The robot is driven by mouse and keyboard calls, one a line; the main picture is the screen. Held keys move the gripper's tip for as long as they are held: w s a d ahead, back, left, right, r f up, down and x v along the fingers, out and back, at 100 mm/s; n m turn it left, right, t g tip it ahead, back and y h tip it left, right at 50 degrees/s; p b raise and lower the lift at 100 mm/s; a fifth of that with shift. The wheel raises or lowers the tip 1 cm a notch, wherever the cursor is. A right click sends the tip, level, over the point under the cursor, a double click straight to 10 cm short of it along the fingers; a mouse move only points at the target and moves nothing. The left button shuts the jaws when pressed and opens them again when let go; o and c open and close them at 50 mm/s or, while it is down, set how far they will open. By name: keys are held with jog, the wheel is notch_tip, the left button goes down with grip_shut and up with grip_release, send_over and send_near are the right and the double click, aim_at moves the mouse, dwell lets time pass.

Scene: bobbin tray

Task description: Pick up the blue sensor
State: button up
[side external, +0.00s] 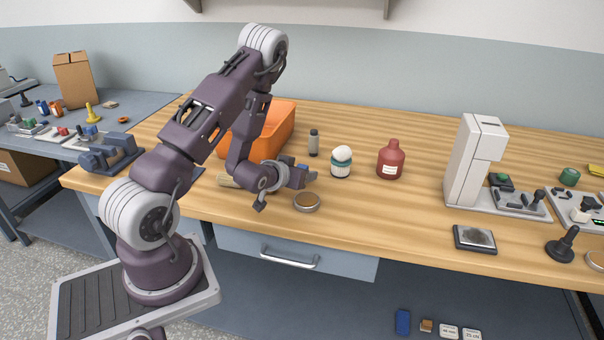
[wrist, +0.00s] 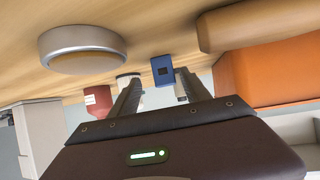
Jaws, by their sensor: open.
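The blue sensor (wrist: 162,70) is a small blue block with a dark square on its face. In the wrist view it stands on the wooden bench, just beyond the fingertips and between their lines. My gripper (wrist: 157,84) is open, with nothing between its fingers. In the side view my gripper (side external: 307,177) is low over the bench, left of the white-topped jar. A small patch of blue (side external: 303,167) shows there beside the fingers, probably the sensor, mostly hidden by my gripper. I cannot tell the exact gap between fingertips and sensor.
A round silver-rimmed tin (side external: 307,203) lies close in front of my gripper. A tan cylinder (side external: 229,181) and an orange bin (side external: 273,126) are to the left. A grey vial (side external: 314,144), white-topped jar (side external: 341,163) and red bottle (side external: 390,160) stand behind and right.

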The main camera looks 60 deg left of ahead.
aim_at(306, 167)
jog(key=shift+w+a+r, duration=0.1)
jog(key=shift+w+a, duration=0.1)
jog(key=shift+w, duration=0.05)
jog(key=x, duration=0.5)
jog(key=shift+a+r, duration=0.1)
jog(key=shift+a, duration=0.3)
grip_shut()
